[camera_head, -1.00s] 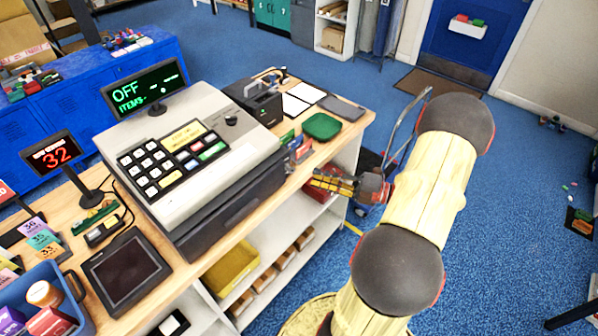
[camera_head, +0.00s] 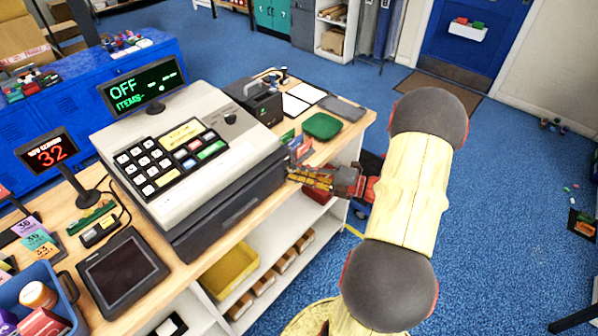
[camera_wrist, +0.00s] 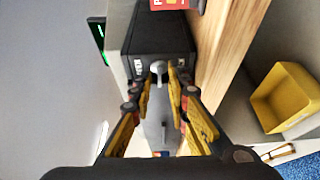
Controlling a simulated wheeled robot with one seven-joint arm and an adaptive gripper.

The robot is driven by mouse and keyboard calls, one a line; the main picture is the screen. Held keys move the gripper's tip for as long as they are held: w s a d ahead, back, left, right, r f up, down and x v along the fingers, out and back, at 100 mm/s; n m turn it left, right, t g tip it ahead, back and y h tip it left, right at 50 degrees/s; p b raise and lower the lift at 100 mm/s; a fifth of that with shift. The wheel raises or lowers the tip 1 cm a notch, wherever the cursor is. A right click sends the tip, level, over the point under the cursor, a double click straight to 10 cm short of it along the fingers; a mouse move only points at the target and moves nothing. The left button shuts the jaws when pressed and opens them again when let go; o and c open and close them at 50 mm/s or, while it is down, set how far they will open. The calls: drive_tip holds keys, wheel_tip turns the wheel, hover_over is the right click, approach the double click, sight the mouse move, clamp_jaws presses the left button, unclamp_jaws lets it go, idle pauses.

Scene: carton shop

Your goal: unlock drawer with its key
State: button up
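The cash register (camera_head: 180,150) stands on the wooden counter, with its dark drawer (camera_head: 235,205) shut beneath it. My gripper (camera_head: 305,175) is at the drawer's right end in the head view. In the wrist view the black drawer face (camera_wrist: 170,35) carries small white labels. A small grey rounded piece (camera_wrist: 158,67) projects from it, looking like the key or lock; I cannot tell which. My gripper also shows in the wrist view (camera_wrist: 160,87), its yellow fingers apart on either side of that piece, with a visible gap. Contact cannot be made out.
A yellow bin (camera_head: 230,270) sits on the shelf under the counter and also shows in the wrist view (camera_wrist: 288,97). A green tray (camera_head: 321,126) and a black printer-like box (camera_head: 255,100) stand behind the gripper. Blue floor is open on the right.

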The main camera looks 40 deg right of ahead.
clamp_jaws()
drive_tip(key=shift+r+p, duration=0.1)
drive_tip(key=shift+p, duration=0.3)
drive_tip(key=shift+s+a+r+n+g+h+p, duration=0.15)
drive_tip(key=shift+n+g+h+p, duration=0.3)
drive_tip(key=shift+n+h+p, duration=1.25)
drive_tip(key=shift+w+a+n+g+h+p, duration=0.1)
drive_tip(key=shift+a+n+g+h+p, duration=0.4)
drive_tip(key=shift+n, duration=2.25)
drive_tip(key=shift+s+d+r+n+g+h+p, duration=0.15)
drive_tip(key=shift+n+g+h+p, duration=0.2)
drive_tip(key=shift+n+h+p, duration=1.3)
drive_tip(key=shift+w+n+y+b, duration=0.1)
drive_tip(key=shift+n+y+b, duration=0.25)
drive_tip(key=shift+n+b, duration=0.4)
drive_tip(key=shift+o, duration=1.1)
unclamp_jaws()
